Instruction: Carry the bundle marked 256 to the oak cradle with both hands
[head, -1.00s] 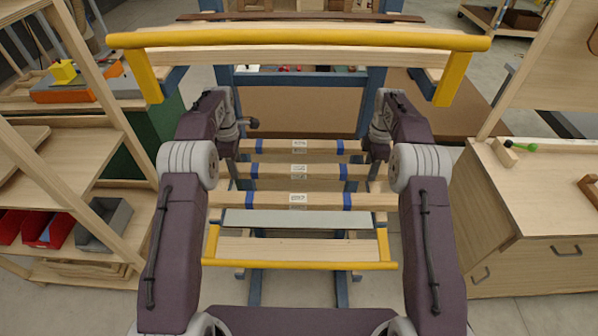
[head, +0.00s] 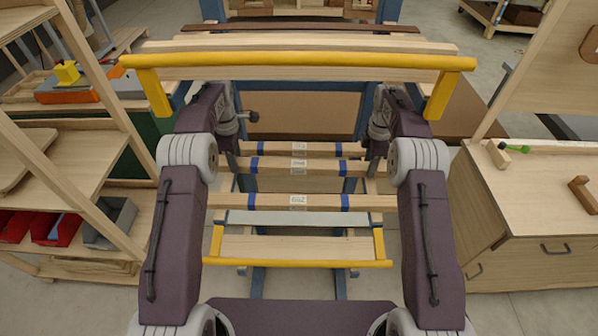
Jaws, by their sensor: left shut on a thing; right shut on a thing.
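Three wooden bundles with blue bands and white labels lie crosswise, one behind another: a far bundle (head: 275,147), a middle bundle (head: 318,164) and a near bundle (head: 270,201). The label digits are too small to read surely, so I cannot tell by print which is 256. My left gripper (head: 237,160) and my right gripper (head: 373,160) are shut at opposite ends of the middle bundle, which looks level and raised close in front of the far one. The finger contacts are partly hidden. I cannot identify the oak cradle surely.
A yellow bar (head: 300,61) on a wooden frame crosses above my grippers. A lower yellow bar (head: 300,263) lies nearer me. A wooden shelf with red bins (head: 55,228) stands left, a wooden cabinet (head: 535,220) right. Bare floor shows between them.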

